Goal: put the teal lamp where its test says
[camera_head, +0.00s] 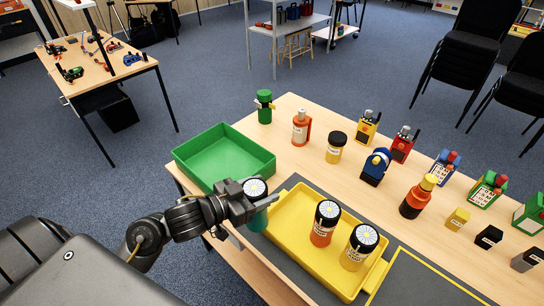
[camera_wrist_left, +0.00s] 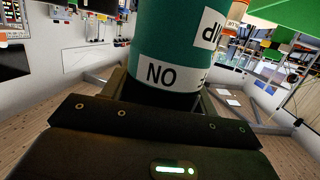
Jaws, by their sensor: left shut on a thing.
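The teal lamp (camera_head: 257,222) is upright in my left gripper (camera_head: 250,205), with its pale round face up. It is held by the left end of the yellow tray (camera_head: 318,197), near the green tray's (camera_head: 205,134) front right corner. In the left wrist view the teal lamp (camera_wrist_left: 178,28) fills the top middle, and its white label (camera_wrist_left: 165,72) reads "NO"; the rest is cut off. The yellow tray holds an orange lamp (camera_head: 323,236) and a yellow lamp (camera_head: 352,257), both upright. The green tray looks empty. My right gripper is out of view.
Behind the trays stand a green bottle-like item (camera_head: 264,115), an orange one (camera_head: 300,134), a yellow jar (camera_head: 335,153) and a blue device (camera_head: 375,172). Several coloured testers and small blocks line the right side. A dark mat (camera_head: 290,186) lies under the yellow tray.

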